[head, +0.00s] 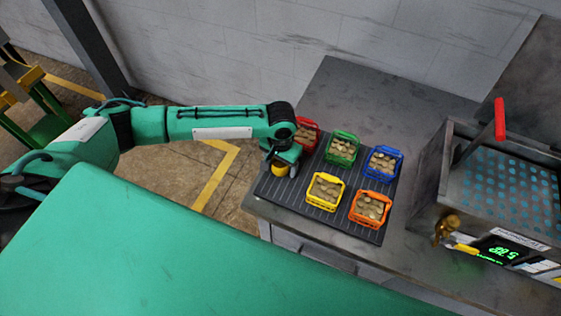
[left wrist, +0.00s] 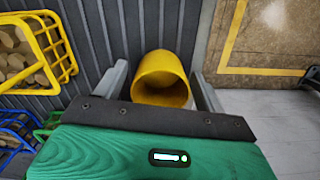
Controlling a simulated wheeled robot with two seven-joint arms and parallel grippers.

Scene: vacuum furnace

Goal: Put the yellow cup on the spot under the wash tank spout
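The yellow cup (head: 280,170) is at the left edge of the dark ribbed mat, partly hidden by my left gripper (head: 282,166). In the left wrist view, the yellow cup (left wrist: 160,80) stands between the two grey fingers of my left gripper (left wrist: 160,88), its mouth facing the camera. A narrow gap shows beside the cup, so the fingers look open around it. The wash tank (head: 428,190) is a metal box at the right with a brass spout (head: 447,228) on its front left corner. The spot beneath the spout cannot be made out clearly. My right gripper is out of view.
The ribbed mat (head: 300,208) carries several crates of round pieces: red (head: 306,133), green (head: 341,148), blue (head: 382,163), yellow (head: 325,191) and orange (head: 370,208). Bare grey tabletop lies between mat and tank. A red-tipped lever (head: 499,119) rises from the tank.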

